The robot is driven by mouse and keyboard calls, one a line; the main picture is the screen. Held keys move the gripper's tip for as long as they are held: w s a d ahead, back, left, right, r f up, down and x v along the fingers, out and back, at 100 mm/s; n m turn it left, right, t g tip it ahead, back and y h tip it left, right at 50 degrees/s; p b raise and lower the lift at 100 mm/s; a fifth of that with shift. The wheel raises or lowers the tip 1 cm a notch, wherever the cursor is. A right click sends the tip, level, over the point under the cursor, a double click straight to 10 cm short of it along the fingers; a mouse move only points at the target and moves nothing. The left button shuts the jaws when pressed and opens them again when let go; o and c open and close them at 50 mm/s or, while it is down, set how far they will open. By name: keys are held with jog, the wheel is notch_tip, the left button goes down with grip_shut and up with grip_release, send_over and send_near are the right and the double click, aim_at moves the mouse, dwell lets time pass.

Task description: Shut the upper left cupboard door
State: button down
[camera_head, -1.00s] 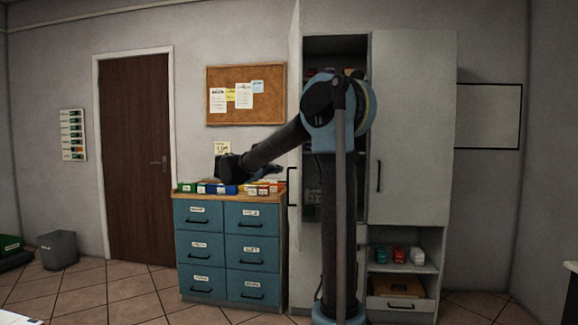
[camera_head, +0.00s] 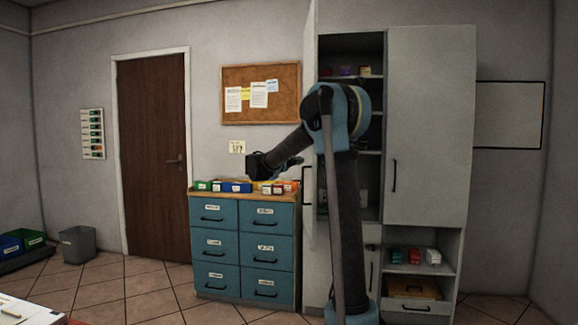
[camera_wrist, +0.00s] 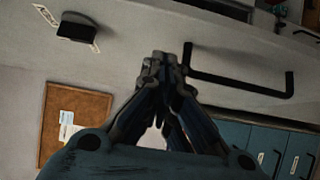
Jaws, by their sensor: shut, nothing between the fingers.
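The upper left cupboard door (camera_head: 310,90) stands open in the head view, swung out toward me and seen nearly edge-on. Its dark handle (camera_head: 305,186) shows low on its left side. My gripper (camera_head: 298,161) is just left of the door, above the drawer unit; whether it touches the door cannot be told. In the wrist view my gripper (camera_wrist: 163,62) is shut and empty. A black bar handle (camera_wrist: 240,84) on a pale surface lies just right of the fingertips there, seemingly the door's handle. My arm hides part of the open compartment.
The right cupboard door (camera_head: 430,120) is closed. A blue drawer unit (camera_head: 243,245) with small coloured bins (camera_head: 236,187) on top stands left of the open door. A corkboard (camera_head: 260,92) hangs on the wall. Tiled floor (camera_head: 150,285) is free at the left.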

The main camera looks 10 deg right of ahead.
jog(key=d, duration=0.3)
jog(key=shift+s+d, duration=0.25)
